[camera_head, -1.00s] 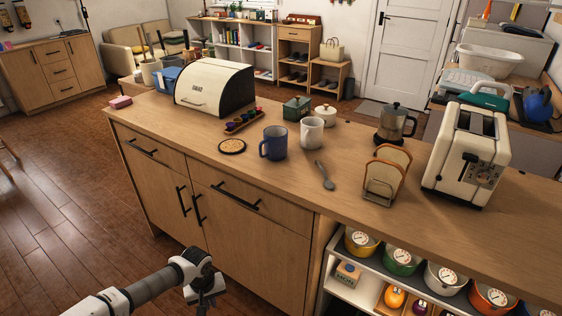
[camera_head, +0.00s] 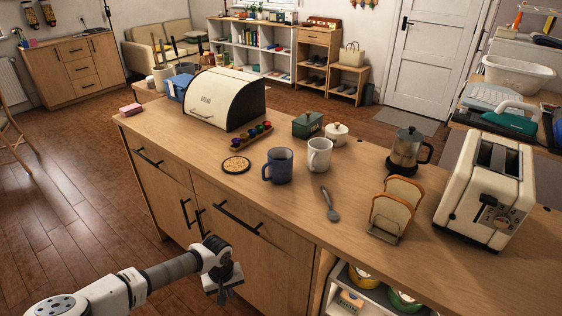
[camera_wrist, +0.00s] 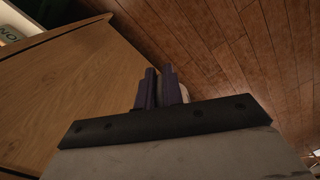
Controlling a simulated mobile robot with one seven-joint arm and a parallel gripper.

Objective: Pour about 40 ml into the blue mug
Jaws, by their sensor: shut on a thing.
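The blue mug (camera_head: 279,168) stands upright on the wooden counter (camera_head: 290,225), beside a white mug (camera_head: 319,155). Its inside is too small to read. A metal and glass coffee pot (camera_head: 406,150) with a dark handle stands farther right on a dark base. My gripper (camera_head: 224,294) is low in front of the counter's drawers, below the top and apart from the mugs and pot. In the wrist view, its two dark fingers (camera_wrist: 160,88) are close together. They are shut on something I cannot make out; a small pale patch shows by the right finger.
A spoon (camera_head: 330,204), a toast rack (camera_head: 384,236) with bread and a toaster (camera_head: 487,190) are on the counter's right part. A round coaster (camera_head: 236,165), bread bin (camera_head: 226,98), green box (camera_head: 307,124) and lidded white pot (camera_head: 337,133) stand around the mugs.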

